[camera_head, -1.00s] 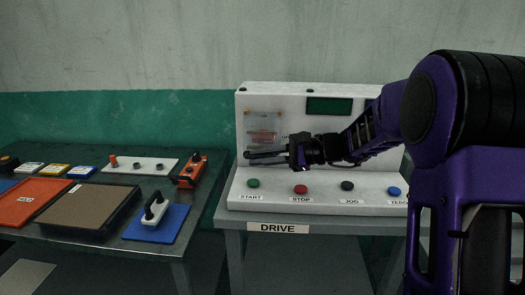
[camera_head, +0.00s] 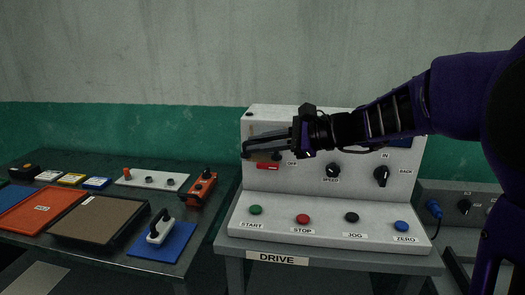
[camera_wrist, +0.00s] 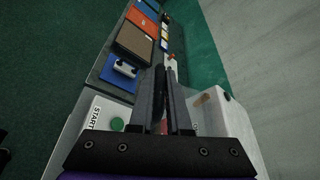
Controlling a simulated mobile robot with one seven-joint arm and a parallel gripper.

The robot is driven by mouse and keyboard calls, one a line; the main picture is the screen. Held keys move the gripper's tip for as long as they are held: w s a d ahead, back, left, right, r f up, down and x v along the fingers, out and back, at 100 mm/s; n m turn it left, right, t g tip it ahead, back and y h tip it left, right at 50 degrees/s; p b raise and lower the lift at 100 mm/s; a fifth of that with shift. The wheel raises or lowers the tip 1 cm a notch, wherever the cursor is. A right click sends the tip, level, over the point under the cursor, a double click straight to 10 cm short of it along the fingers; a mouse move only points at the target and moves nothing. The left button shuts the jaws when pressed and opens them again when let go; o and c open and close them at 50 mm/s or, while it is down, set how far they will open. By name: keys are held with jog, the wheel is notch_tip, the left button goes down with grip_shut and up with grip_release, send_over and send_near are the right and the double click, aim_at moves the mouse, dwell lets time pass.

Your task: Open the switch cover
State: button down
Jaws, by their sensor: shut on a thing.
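The white drive panel (camera_head: 345,150) carries a red switch part (camera_head: 268,166) at its upper left, below my fingers. The clear switch cover (camera_head: 268,129) shows only as a faint pale patch around my fingers. Its outline and exact angle cannot be made out. My gripper (camera_head: 248,148) reaches in from the right, with its fingers pointing left across the panel's upper left. It is shut on the cover, though the grip itself is hard to see. In the wrist view, my gripper (camera_wrist: 165,72) has its long fingers close together beside the panel's edge.
START (camera_head: 255,210), STOP (camera_head: 303,219), JOG (camera_head: 351,217) and ZERO (camera_head: 401,226) buttons line the panel's lower ledge. Two black knobs (camera_head: 333,170) (camera_head: 381,175) sit right of the switch. A dark table (camera_head: 100,240) with trays and tools stands at left.

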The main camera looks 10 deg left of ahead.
jog(key=shift+w+r+m+g, duration=0.25)
jog(key=shift+r+m, duration=0.1)
jog(key=shift+r, duration=0.2)
jog(key=shift+w+r+m+g, duration=0.2)
jog(key=shift+r+m, duration=0.15)
jog(key=shift+r, duration=0.2)
jog(key=c, duration=0.9)
grip_release()
jog(key=shift+w+a, duration=0.1)
jog(key=v, duration=1.7)
jog(key=shift+r, duration=0.15)
